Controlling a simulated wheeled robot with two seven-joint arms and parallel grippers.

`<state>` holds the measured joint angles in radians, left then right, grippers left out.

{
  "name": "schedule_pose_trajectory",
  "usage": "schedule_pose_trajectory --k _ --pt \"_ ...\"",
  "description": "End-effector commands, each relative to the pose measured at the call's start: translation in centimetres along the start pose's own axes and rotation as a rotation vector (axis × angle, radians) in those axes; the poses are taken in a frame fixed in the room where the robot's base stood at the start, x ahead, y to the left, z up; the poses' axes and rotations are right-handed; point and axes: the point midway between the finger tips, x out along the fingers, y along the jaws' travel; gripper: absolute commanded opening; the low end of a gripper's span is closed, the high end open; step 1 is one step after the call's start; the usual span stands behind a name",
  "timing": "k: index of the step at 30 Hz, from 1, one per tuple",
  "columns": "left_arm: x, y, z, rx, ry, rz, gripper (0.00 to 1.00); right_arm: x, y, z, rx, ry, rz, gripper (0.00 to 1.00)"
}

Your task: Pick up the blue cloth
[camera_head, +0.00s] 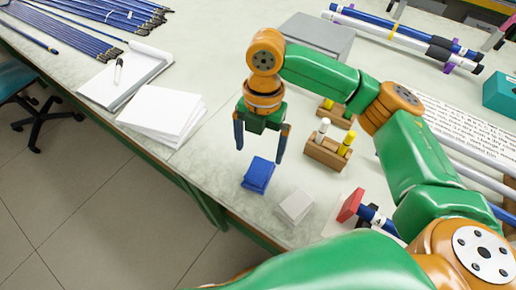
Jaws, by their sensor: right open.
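The blue cloth (258,175) lies folded on the pale workbench, near its front edge. My right gripper (260,147) is above it and points down. Its two dark blue fingers are spread apart with nothing between them. The fingers look clear of the cloth, though the exact height is hard to tell. My left gripper does not show in this view.
A folded whitish cloth (295,207) lies just right of the blue one. A wooden block (327,152) with white and yellow markers stands behind. Paper stacks (162,112) lie to the left, a grey box (316,38) at the back. The bench's front edge (180,178) is close.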

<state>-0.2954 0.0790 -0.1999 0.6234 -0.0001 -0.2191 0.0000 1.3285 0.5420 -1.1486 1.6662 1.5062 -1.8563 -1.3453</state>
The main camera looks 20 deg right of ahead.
Motion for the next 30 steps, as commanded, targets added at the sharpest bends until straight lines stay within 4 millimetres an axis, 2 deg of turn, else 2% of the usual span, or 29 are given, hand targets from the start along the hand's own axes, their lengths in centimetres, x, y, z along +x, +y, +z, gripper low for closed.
schedule_pose_trajectory --k 9,12,17,20,24,27,30 --pt "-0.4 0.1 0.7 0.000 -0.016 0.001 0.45 5.7 -0.4 -0.1 0.001 0.003 -0.001 1.00" --pt "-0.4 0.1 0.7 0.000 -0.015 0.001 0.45 6.4 -0.4 -0.1 0.000 0.001 0.000 1.00" --pt "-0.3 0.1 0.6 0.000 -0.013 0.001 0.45 6.4 -0.4 -0.1 0.001 0.000 0.002 1.00" --pt "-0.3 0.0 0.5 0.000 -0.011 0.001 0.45 6.4 -0.4 -0.1 0.001 0.000 0.002 0.78" --pt "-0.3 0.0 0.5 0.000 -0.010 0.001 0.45 6.4 -0.3 -0.1 0.001 0.000 0.002 0.41" --pt "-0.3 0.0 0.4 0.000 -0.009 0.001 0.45 6.4 -0.3 -0.1 0.001 0.000 0.002 0.18" --pt "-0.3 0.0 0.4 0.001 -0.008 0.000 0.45 6.4 -0.3 -0.1 0.001 0.000 0.002 0.17"
